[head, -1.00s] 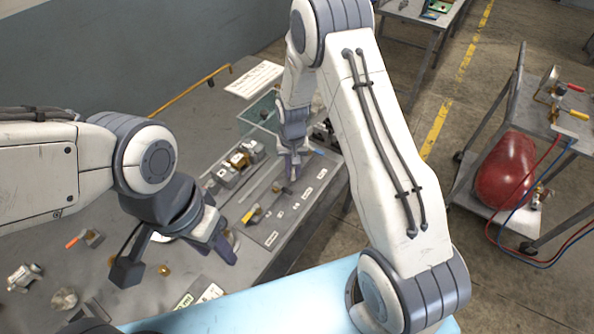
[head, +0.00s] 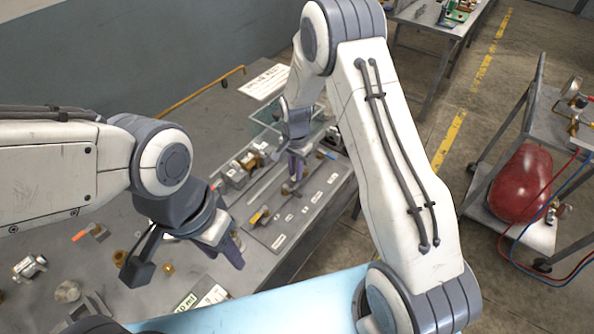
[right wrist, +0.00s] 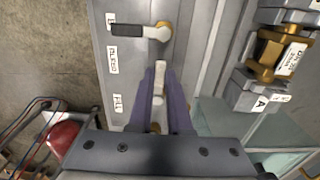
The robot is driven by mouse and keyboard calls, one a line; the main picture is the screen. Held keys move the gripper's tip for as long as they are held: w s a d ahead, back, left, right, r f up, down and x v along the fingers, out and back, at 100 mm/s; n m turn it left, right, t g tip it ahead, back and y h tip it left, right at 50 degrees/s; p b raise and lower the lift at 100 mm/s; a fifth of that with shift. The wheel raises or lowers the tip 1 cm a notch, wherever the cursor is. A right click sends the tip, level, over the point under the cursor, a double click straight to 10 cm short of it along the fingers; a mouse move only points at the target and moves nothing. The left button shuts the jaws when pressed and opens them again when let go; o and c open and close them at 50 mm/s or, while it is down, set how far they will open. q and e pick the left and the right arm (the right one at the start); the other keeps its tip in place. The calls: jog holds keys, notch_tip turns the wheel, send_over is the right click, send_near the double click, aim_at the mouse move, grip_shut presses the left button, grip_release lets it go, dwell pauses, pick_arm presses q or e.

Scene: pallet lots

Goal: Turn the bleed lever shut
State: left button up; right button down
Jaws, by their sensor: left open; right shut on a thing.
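In the right wrist view my right gripper (right wrist: 160,85) has its purple fingers on both sides of a light grey lever handle (right wrist: 159,76) and is shut on it. The handle points up the picture; part of its brass hub shows low between the fingers. A second lever (right wrist: 150,32) with a brass hub points left. Labels seeming to read BLEED (right wrist: 112,60) and FILL (right wrist: 117,103) are beside them; I cannot surely match them to levers. In the head view my right gripper (head: 297,170) is low over the grey panel (head: 320,196). My left gripper (head: 236,254) is open and empty above the bench.
A row of metal and brass fittings (head: 238,170) lies beside the panel. Loose parts are on the bench at the left, including a ring (head: 68,291). A glass-like tray (head: 268,121) is behind. A cart with a red tank (head: 522,185) stands on the floor at right.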

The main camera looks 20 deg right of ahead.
jog(key=shift+w, duration=0.1)
dwell(0.3)
jog(key=c, duration=0.8)
grip_release()
jog(key=shift+c, duration=0.2)
notch_tip(320, 180, up, 10)
jog(key=b, duration=0.2)
jog(key=shift+r, duration=0.25)
